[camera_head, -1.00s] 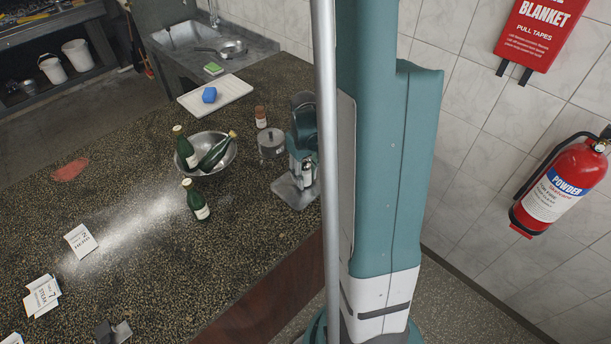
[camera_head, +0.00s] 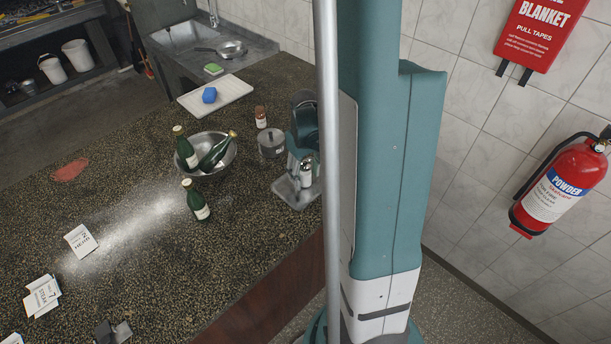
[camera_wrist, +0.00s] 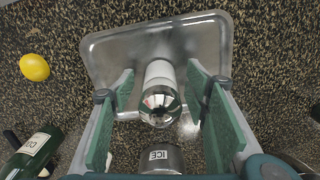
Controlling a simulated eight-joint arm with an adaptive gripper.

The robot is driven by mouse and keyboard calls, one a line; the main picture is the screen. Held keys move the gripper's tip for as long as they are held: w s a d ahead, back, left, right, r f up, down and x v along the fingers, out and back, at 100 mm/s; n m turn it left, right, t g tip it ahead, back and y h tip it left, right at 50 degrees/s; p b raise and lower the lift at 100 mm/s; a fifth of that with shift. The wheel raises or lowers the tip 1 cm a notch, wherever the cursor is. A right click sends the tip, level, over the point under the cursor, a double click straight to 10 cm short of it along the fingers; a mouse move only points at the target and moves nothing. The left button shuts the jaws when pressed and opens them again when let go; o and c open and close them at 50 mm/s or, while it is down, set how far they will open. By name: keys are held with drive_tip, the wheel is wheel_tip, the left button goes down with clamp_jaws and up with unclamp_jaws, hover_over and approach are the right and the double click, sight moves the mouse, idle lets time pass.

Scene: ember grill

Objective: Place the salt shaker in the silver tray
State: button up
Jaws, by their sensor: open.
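The salt shaker (camera_wrist: 160,98), a pale cylinder with a shiny silver domed top, is between my fingers in the wrist view. It also shows beside my gripper in the head view (camera_head: 307,173). It appears to stand upright on the silver tray (camera_wrist: 105,53), near the tray's front edge in the wrist view. The tray lies flat on the speckled counter in the head view (camera_head: 296,196). My gripper (camera_wrist: 162,82) is open around the shaker, with a gap on both sides. In the head view my gripper (camera_head: 300,152) is over the tray and hides its back part.
An ICE container (camera_wrist: 158,157) stands close by the tray; a lemon (camera_wrist: 34,67) and a green bottle (camera_wrist: 38,145) are to the left. A steel bowl (camera_head: 214,170) with bottles and a spice jar (camera_head: 261,117) are left of my gripper in the head view.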

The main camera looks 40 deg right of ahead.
sight(303, 163)
drive_tip(key=shift+r, duration=5.75)
drive_tip(key=shift+w+a+r, duration=0.1)
drive_tip(key=shift+a+r, duration=0.2)
drive_tip(key=shift+a, duration=0.15)
drive_tip(key=s+a+r+t, duration=0.2)
drive_tip(key=a+r, duration=0.3)
drive_tip(key=a, duration=0.5)
drive_tip(key=s+a+r+n+t, duration=0.1)
drive_tip(key=a+r, duration=0.4)
drive_tip(key=a, duration=0.5)
drive_tip(key=s+a+r+n+t, duration=0.1)
drive_tip(key=s+a+r+t, duration=0.2)
drive_tip(key=a, duration=0.7)
drive_tip(key=shift+r+t, duration=0.6)
drive_tip(key=shift+r, duration=0.65)
drive_tip(key=shift+s, duration=0.1)
drive_tip(key=shift+f, duration=0.15)
